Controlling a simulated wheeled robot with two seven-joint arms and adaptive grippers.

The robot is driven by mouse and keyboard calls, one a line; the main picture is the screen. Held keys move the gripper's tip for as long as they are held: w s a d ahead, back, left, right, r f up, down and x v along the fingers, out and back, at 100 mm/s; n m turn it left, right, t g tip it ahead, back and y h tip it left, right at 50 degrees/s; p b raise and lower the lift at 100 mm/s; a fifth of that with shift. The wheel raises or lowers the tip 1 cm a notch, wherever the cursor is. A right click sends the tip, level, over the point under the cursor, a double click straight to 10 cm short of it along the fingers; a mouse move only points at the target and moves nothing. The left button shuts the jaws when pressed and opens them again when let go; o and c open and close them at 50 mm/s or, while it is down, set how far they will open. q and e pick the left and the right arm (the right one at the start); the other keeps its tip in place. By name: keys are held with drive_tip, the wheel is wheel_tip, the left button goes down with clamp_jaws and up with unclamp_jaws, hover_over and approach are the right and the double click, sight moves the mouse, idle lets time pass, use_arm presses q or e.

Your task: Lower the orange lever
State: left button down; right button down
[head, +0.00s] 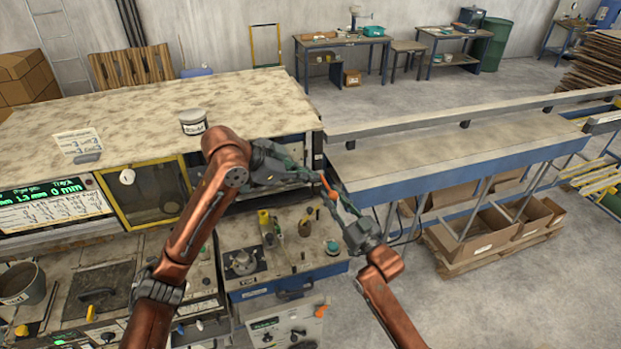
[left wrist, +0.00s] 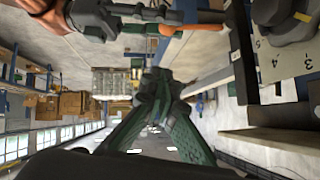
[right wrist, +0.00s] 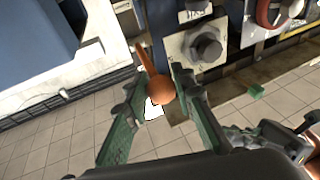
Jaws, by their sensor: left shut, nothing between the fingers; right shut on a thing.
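The orange lever (head: 327,186) sticks out at the right end of the machine bench in the head view. Its rounded end shows between the fingers in the right wrist view (right wrist: 160,90), and it also shows in the left wrist view (left wrist: 184,29). My right gripper (head: 335,190) is shut on the lever, with a finger on either side of it. My left gripper (head: 308,177) is shut and empty, close to the left of the lever in the head view. Its fingertips meet in the left wrist view (left wrist: 155,82). The fingers partly cover the lever's base in the head view.
A machine cabinet (head: 280,105) with a worn top stands behind the left arm. A long conveyor table (head: 450,170) runs to the right, with cardboard boxes (head: 475,235) beneath. Bottles and tools lie on the lower bench (head: 300,262). A round dial (right wrist: 205,48) sits near the lever.

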drive_tip(key=shift+r, duration=0.15)
use_arm(q)
drive_tip(key=a+f+x, duration=0.1)
drive_tip(key=f+x, duration=0.1)
drive_tip(key=x, duration=0.8)
drive_tip(key=shift+a, duration=0.25)
drive_tip(key=shift+f, duration=0.1)
